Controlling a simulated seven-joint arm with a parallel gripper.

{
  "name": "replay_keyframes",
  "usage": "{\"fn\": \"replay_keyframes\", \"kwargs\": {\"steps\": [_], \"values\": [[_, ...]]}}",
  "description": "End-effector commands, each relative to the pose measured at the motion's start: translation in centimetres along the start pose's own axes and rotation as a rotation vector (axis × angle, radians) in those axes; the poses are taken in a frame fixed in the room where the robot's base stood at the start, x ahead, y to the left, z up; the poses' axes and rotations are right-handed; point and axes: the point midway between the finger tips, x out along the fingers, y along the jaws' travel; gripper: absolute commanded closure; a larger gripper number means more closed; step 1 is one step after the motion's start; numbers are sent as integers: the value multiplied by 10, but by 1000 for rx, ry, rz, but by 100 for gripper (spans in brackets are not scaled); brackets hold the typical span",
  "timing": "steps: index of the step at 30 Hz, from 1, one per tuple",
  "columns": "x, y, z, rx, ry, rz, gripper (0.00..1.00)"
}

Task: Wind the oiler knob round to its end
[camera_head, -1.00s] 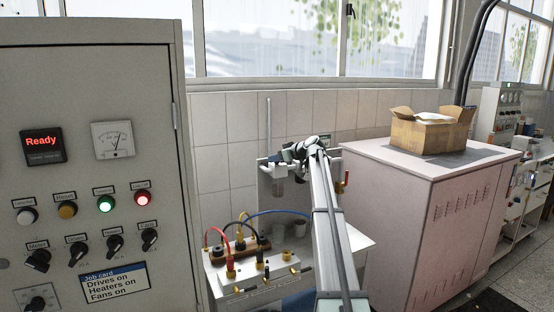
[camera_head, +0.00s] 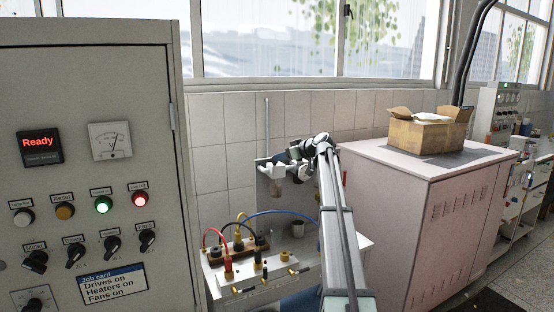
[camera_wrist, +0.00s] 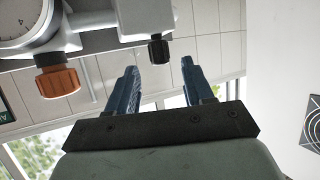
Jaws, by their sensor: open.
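The oiler knob looks to be the small black ribbed knob (camera_wrist: 160,48) on the grey unit at the top of the wrist view; I cannot read a label on it. My gripper (camera_wrist: 160,66) is open and empty. Its two blue fingers point at the black knob, which shows in line with the gap between the tips. Whether the tips reach alongside it I cannot tell. In the head view my gripper (camera_head: 297,153) is small, close to the wall-side unit with its clear bowl (camera_head: 276,184), and my arm hides part of this area.
An orange-brown knob (camera_wrist: 58,82) and a round gauge (camera_wrist: 25,20) sit left of the black knob. Below the unit is a bench with coloured cables (camera_head: 240,240). A control cabinet (camera_head: 90,100) stands left; a pinkish cabinet (camera_head: 390,220) bearing an open carton (camera_head: 428,132) stands right.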

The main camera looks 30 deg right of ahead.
Motion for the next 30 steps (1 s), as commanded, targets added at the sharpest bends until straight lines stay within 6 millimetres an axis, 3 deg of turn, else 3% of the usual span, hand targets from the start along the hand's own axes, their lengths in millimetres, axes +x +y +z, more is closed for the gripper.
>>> {"fn": "replay_keyframes", "kwargs": {"steps": [6,12,18,30], "values": [[-45,-1,0,0,1,1,48],[-71,0,1,1,1,0,48],[-84,0,0,0,0,0,48],[-85,0,0,0,0,-1,48]]}}
